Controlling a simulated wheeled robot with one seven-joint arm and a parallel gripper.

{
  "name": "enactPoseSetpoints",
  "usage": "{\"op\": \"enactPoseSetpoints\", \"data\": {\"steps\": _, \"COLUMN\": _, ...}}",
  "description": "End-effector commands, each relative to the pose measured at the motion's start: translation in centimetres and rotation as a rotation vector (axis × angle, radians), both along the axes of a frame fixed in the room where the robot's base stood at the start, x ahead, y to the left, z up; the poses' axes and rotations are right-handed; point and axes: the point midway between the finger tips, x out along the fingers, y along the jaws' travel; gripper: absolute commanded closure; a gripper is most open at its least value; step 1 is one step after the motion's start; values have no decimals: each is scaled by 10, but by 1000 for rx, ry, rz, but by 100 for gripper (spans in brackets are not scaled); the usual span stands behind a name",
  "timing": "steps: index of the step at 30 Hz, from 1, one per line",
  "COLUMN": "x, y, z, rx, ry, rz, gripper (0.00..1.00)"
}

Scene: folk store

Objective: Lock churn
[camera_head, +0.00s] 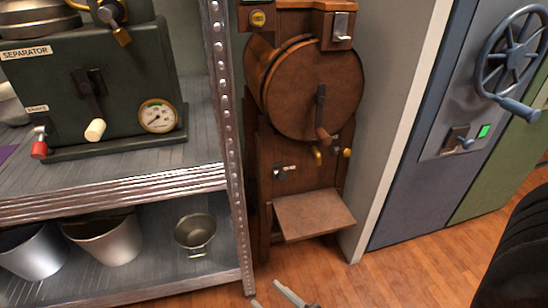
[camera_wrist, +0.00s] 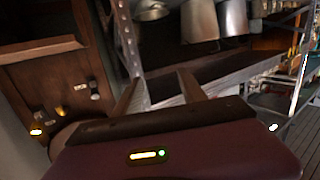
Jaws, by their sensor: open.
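The churn (camera_head: 300,85) is a brown wooden drum on a wooden stand, in the middle of the head view. A crank (camera_head: 322,118) with a wooden handle is on its front face. A metal switch (camera_head: 341,26) is at its top right, and a small dark switch (camera_head: 279,174) is low on the stand. Brass knobs (camera_head: 317,155) sit under the drum. In the wrist view the churn's stand (camera_wrist: 38,88) is at the left, appearing upside down. My gripper (camera_head: 272,297) is low in front of the churn; its fingers (camera_wrist: 158,92) are apart and empty.
A metal shelf post (camera_head: 228,120) stands close left of the churn. The shelf holds a green separator (camera_head: 105,95), buckets (camera_head: 108,240) and a small pot (camera_head: 196,234). Right is a wall panel with a handwheel (camera_head: 514,50). The wooden floor (camera_head: 400,275) is clear before it.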

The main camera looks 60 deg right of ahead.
Motion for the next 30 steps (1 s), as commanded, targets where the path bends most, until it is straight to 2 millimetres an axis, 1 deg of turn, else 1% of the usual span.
{"op": "enactPoseSetpoints", "data": {"steps": 1, "x": 16, "y": -24, "z": 14, "rx": -16, "ry": -17, "rz": -51, "gripper": 51}}
{"op": "enactPoseSetpoints", "data": {"steps": 2, "x": 24, "y": -37, "z": 15, "rx": -24, "ry": -22, "rz": -77, "gripper": 51}}
{"op": "enactPoseSetpoints", "data": {"steps": 3, "x": 34, "y": -56, "z": 18, "rx": -35, "ry": -32, "rz": -110, "gripper": 51}}
{"op": "enactPoseSetpoints", "data": {"steps": 5, "x": 48, "y": -87, "z": 23, "rx": -53, "ry": -41, "rz": -160, "gripper": 51}}
{"op": "enactPoseSetpoints", "data": {"steps": 6, "x": 56, "y": -108, "z": 27, "rx": -64, "ry": -47, "rz": -193, "gripper": 51}}
{"op": "enactPoseSetpoints", "data": {"steps": 8, "x": 66, "y": -141, "z": 34, "rx": -83, "ry": -54, "rz": -240, "gripper": 51}}
{"op": "enactPoseSetpoints", "data": {"steps": 9, "x": 71, "y": -163, "z": 40, "rx": -94, "ry": -58, "rz": -269, "gripper": 51}}
{"op": "enactPoseSetpoints", "data": {"steps": 11, "x": 76, "y": -194, "z": 47, "rx": -111, "ry": -63, "rz": -309, "gripper": 51}}
{"op": "enactPoseSetpoints", "data": {"steps": 12, "x": 78, "y": -212, "z": 52, "rx": -121, "ry": -64, "rz": -330, "gripper": 51}}
{"op": "enactPoseSetpoints", "data": {"steps": 15, "x": 80, "y": -251, "z": 62, "rx": -141, "ry": -66, "rz": -376, "gripper": 51}}
{"op": "enactPoseSetpoints", "data": {"steps": 18, "x": 79, "y": -275, "z": 68, "rx": -154, "ry": -65, "rz": -402, "gripper": 51}}
{"op": "enactPoseSetpoints", "data": {"steps": 23, "x": 82, "y": -292, "z": 70, "rx": -160, "ry": -66, "rz": -418, "gripper": 51}}
{"op": "enactPoseSetpoints", "data": {"steps": 26, "x": 91, "y": -301, "z": 69, "rx": -161, "ry": -67, "rz": -417, "gripper": 51}}
{"op": "enactPoseSetpoints", "data": {"steps": 30, "x": 107, "y": -316, "z": 68, "rx": -162, "ry": -68, "rz": -416, "gripper": 51}}
